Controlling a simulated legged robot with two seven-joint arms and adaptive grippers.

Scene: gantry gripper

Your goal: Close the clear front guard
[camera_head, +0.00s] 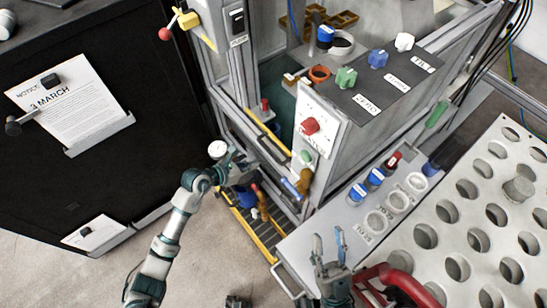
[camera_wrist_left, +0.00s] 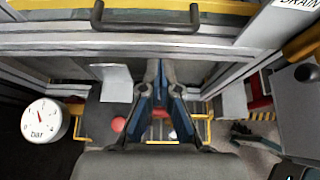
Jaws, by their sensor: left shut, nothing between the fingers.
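The front of the machine frame has a yellow-edged bar (camera_head: 268,131), which I take to belong to the clear front guard; the clear panel itself is hard to make out. In the left wrist view a dark bar handle (camera_wrist_left: 148,27) sits on a pale rail under a yellow edge (camera_wrist_left: 60,13). My left gripper (camera_wrist_left: 157,66) is shut and empty, below that handle in the picture and apart from it. In the head view its arm reaches the frame's front, where the fingers are hard to see.
A round pressure gauge (camera_wrist_left: 43,119) is close to the left gripper's side. A control panel with a red knob (camera_head: 310,126) stands right of the opening. A perforated plate (camera_head: 440,235) and a red curved handle (camera_head: 400,283) lie near the right gripper. A black cabinet (camera_head: 100,120) stands left.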

